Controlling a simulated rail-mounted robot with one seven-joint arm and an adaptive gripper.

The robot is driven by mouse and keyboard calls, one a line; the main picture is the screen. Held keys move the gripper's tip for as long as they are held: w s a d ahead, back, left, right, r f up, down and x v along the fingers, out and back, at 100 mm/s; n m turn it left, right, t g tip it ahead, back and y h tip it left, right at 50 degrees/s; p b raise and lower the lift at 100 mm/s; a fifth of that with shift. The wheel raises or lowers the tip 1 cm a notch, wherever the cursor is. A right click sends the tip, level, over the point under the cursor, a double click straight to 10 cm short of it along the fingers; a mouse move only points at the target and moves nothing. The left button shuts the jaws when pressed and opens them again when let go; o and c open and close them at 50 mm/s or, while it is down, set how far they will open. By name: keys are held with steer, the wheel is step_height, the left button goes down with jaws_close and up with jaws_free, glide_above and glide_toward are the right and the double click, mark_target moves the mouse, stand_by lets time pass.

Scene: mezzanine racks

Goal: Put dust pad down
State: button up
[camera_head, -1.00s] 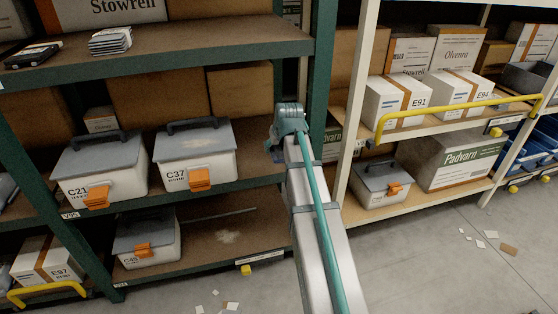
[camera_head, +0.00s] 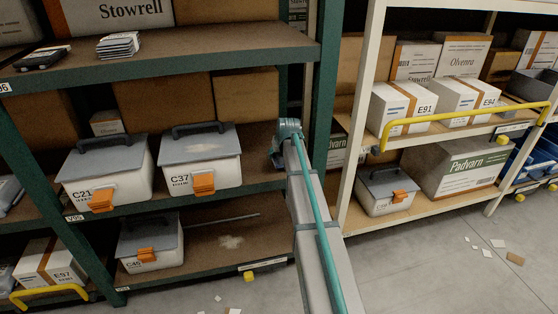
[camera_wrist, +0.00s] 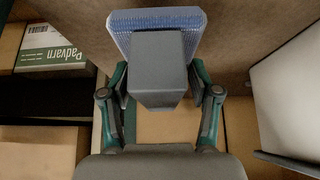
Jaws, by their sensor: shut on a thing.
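The dust pad, a blue textured pad (camera_wrist: 192,32) with a grey block handle (camera_wrist: 158,72), is held in my gripper (camera_wrist: 160,88). The fingers are shut on both sides of the handle. The pad lies beyond the fingertips near a brown shelf surface in the wrist view; I cannot tell whether it touches. In the head view my arm reaches the right end of the green rack's middle shelf (camera_head: 262,173), beside bin C37 (camera_head: 215,180). There the gripper and pad are mostly hidden behind the arm's end.
Bin C21 (camera_head: 130,185) stands left of C37, which has a pale patch on its lid. A green upright (camera_head: 321,100) stands close right of my arm. Paper scraps (camera_head: 497,243) lie on the floor.

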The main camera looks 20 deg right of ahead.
steer(key=shift+f, duration=1.4)
steer(key=shift+f, duration=0.15)
steer(key=o, duration=1.3)
steer(key=shift+r, duration=0.2)
steer(key=v, duration=1.2)
steer(key=shift+s, duration=0.1)
